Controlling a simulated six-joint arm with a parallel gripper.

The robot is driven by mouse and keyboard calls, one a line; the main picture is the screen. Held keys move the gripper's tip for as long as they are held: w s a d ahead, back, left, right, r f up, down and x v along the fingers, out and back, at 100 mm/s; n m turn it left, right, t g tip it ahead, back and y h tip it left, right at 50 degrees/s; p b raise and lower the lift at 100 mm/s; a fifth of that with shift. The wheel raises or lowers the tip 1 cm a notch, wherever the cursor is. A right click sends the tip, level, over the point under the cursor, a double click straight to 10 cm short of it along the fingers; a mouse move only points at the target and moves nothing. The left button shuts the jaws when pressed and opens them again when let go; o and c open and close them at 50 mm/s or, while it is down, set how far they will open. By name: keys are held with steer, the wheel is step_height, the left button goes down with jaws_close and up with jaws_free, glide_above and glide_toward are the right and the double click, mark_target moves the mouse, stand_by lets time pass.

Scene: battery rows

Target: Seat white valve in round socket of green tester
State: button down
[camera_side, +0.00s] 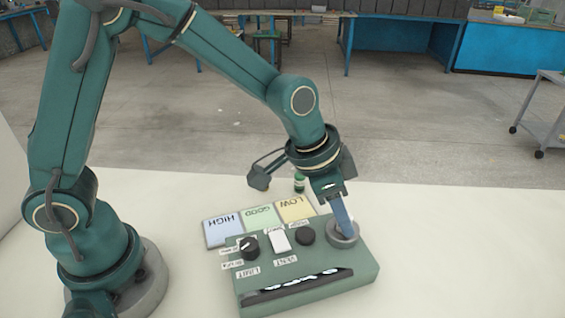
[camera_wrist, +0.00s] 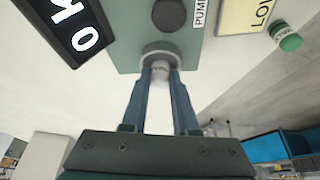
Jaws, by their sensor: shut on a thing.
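The green tester (camera_side: 309,262) lies on the white table, with its round grey socket (camera_side: 343,232) at its right back corner. In the wrist view the socket (camera_wrist: 160,49) shows as a grey ring at the tester's edge. My gripper (camera_side: 347,227) points down at the socket, its blue fingertips at the ring. In the wrist view my gripper (camera_wrist: 160,74) is shut on the white valve (camera_wrist: 161,76), whose greyish end is at the socket's opening. In the side view the fingers and ring hide the valve. I cannot tell how deep it sits.
Cards marked HIGH (camera_side: 222,231), GOOD (camera_side: 259,217) and LOW (camera_side: 296,208) lie behind the tester. A green valve with a white band (camera_side: 299,183) stands beyond them. The tester carries a black knob (camera_side: 249,247), white switch (camera_side: 279,240), dark button (camera_side: 305,235) and display (camera_side: 300,285).

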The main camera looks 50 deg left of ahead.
steer(key=shift+f, duration=0.15)
steer(key=c, duration=0.7)
jaws_free()
steer(key=shift+f, duration=0.1)
steer(key=shift+s+f, duration=0.1)
steer(key=w+v, duration=0.1)
steer(key=v, duration=1.1)
steer(key=s+a+n+y, duration=0.1)
steer(key=s+a+n, duration=0.1)
steer(key=s+a, duration=0.1)
steer(key=s+a+f+n+t, duration=0.1)
steer(key=s+a+n, duration=0.1)
steer(key=s+a, duration=0.2)
steer(key=s+a+n+y, duration=0.1)
steer(key=s+a+n, duration=0.2)
steer(key=s, duration=0.2)
steer(key=shift+s+a+f+t+y, duration=0.2)
steer(key=shift+s+t+y, duration=0.1)
steer(key=shift+s+t, duration=0.1)
